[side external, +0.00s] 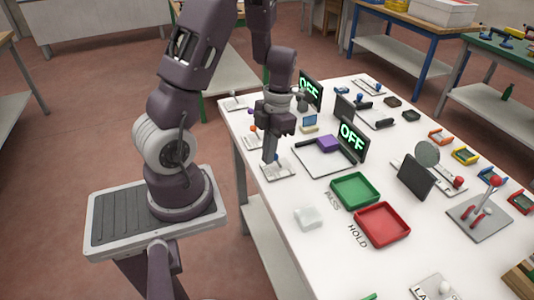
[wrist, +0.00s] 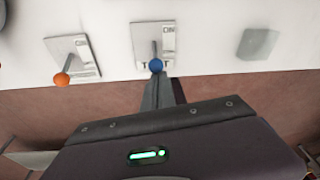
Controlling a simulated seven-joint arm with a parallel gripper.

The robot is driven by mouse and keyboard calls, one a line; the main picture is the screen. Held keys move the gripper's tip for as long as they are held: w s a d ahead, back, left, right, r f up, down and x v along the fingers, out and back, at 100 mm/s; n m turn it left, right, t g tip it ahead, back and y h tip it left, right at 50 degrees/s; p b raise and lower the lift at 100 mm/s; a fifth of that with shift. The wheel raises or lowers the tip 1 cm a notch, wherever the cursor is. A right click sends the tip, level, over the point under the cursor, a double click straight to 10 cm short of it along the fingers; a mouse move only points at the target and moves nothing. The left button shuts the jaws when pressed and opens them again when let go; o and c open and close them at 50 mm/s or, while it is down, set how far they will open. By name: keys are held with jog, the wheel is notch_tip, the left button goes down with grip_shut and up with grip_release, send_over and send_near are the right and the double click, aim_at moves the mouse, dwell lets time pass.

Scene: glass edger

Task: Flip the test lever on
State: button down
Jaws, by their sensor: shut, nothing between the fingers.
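A lever with a blue knob (wrist: 156,65) stands on a pale plate (wrist: 146,38) near the table edge; the plate also shows in the side view (side external: 284,173). A lever with an orange knob (wrist: 61,79) stands on a similar plate (wrist: 76,62) to its left in the wrist view. Both plates carry an ON mark. My gripper (side external: 269,160) is shut and empty, pointing down right at the blue-knobbed lever. In the wrist view its fingertips (wrist: 161,79) overlap the knob's lower edge; contact is unclear.
Two dark displays (side external: 311,93) (side external: 352,140) read OFF in green. A white block (side external: 308,217) also shows in the wrist view (wrist: 258,43). A green tray (side external: 356,205) and a red tray (side external: 408,235) stand farther right.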

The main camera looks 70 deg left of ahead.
aim_at(277, 155)
jog(key=shift+w, duration=0.1)
jog(key=shift+w+r+g, duration=0.1)
jog(key=shift+w+g, duration=0.1)
jog(key=shift+g, duration=0.3)
jog(key=shift+w+r, duration=0.2)
jog(key=shift+w, duration=0.4)
jog(key=shift+w+r, duration=0.15)
jog(key=shift+w, duration=0.45)
jog(key=shift+s, duration=0.1)
jog(key=shift+r, duration=0.15)
jog(key=shift+r, duration=0.65)
